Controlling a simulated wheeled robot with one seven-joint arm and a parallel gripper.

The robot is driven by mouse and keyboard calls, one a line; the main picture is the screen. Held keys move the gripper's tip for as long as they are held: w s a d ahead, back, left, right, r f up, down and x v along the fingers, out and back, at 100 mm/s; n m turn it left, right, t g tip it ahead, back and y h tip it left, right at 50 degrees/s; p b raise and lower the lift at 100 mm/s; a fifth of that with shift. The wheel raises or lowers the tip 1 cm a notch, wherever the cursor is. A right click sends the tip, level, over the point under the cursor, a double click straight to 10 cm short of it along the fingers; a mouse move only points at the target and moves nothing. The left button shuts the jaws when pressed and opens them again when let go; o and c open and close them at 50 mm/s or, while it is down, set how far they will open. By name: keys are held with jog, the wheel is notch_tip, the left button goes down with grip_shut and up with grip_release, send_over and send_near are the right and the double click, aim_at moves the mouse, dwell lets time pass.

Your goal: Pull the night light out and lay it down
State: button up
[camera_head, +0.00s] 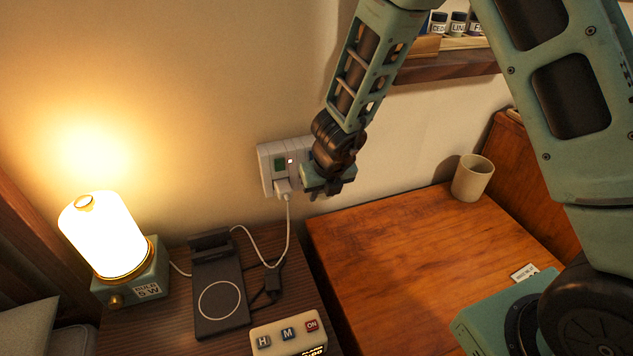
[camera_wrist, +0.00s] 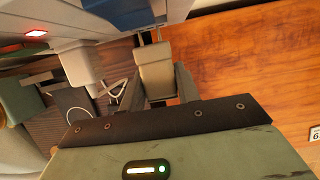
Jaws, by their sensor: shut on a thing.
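The wall socket panel (camera_head: 266,170) is above the gap between two wooden surfaces. It also shows at the top of the wrist view (camera_wrist: 85,30), with a blue socket area and a red light. My gripper (camera_head: 326,190) is at the panel's right end. In the wrist view my gripper (camera_wrist: 150,88) is shut on the small beige night light (camera_wrist: 156,70). Thin prongs show between the night light and the blue socket area; whether their tips are still inside I cannot tell. In the head view my gripper hides the night light.
A white plug (camera_head: 284,187) with a cable sits left of my gripper. A lit lamp (camera_head: 104,238), a charging stand (camera_head: 217,290) and a button clock (camera_head: 289,336) stand on the dark nightstand. The brown wooden top (camera_head: 400,250) is mostly clear, with a mug (camera_head: 472,178) and label card (camera_head: 524,272).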

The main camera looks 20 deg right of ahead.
jog(key=shift+s+b, duration=1.05)
jog(key=shift+s, duration=0.4)
jog(key=s+a+n+g+y+b, duration=0.4)
jog(key=s+a+n, duration=0.4)
jog(key=a+n, duration=0.65)
jog(key=d+f+n+b, duration=0.1)
jog(key=f, duration=0.1)
jog(key=f+n+b, duration=0.1)
jog(key=f, duration=0.1)
jog(key=s+d+f+n, duration=0.1)
jog(key=f, duration=0.1)
jog(key=shift+d+f+n+b, duration=0.25)
jog(key=shift+d+f+b, duration=0.1)
jog(key=shift+b, duration=0.05)
jog(key=shift+f+b, duration=1)
jog(key=shift+f, duration=1)
jog(key=shift+f+b, duration=0.45)
jog(key=shift+f, duration=0.05)
jog(key=shift+f, duration=0.15)
